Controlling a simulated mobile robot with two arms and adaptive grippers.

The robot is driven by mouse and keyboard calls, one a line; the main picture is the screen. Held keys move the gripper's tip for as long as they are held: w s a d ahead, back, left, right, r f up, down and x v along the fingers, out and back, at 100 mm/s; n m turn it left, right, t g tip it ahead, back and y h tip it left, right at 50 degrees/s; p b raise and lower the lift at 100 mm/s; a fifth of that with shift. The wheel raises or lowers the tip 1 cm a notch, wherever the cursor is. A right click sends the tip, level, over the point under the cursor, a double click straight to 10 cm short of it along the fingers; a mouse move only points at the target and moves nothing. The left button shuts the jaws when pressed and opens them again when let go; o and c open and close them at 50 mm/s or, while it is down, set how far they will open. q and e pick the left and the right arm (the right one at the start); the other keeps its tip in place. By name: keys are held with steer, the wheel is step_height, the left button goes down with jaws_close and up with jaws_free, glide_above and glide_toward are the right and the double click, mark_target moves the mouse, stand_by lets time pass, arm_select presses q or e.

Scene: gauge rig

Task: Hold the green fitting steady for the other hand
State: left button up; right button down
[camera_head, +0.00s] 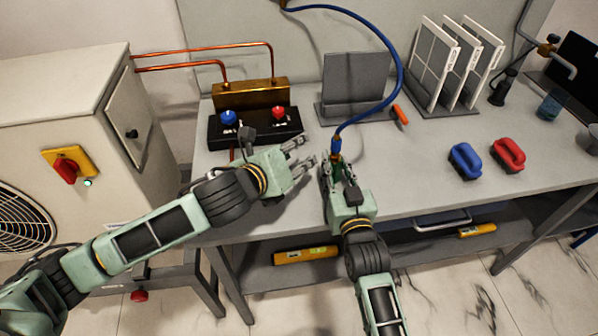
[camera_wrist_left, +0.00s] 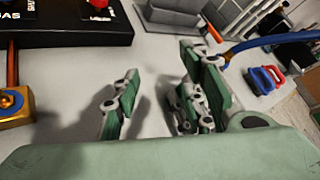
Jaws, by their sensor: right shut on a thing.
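My right gripper (camera_head: 335,168) is shut around the lower end of the blue hose (camera_head: 398,78), at the front of the bench. A blue and brass hose end (camera_head: 336,147) stands up out of its fingers. A dark green patch shows between these fingers; whether it is the green fitting or a finger pad I cannot tell, as the fingers hide most of it. My left gripper (camera_head: 304,153) is open and empty, just left of the right gripper and apart from it. Its spread fingers also show in the left wrist view (camera_wrist_left: 152,100).
A black valve block (camera_head: 255,130) with blue and red knobs stands behind the left gripper. A grey stand (camera_head: 354,88) and a panel rack (camera_head: 450,65) stand at the back. An orange piece (camera_head: 400,115) and blue (camera_head: 465,160) and red (camera_head: 508,154) handled items lie to the right.

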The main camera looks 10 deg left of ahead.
mark_target(333, 143)
arm_select(q)
steer(key=s+d+r+m+t+h, duration=0.2)
steer(key=s+d+r+m+h, duration=0.15)
steer(key=s+m, duration=0.45)
steer(key=shift+y, duration=0.35)
steer(key=x, duration=1.1)
steer(key=shift+w+a, duration=0.15)
steer(key=shift+a, duration=0.1)
steer(key=shift+c, duration=0.3)
jaws_close()
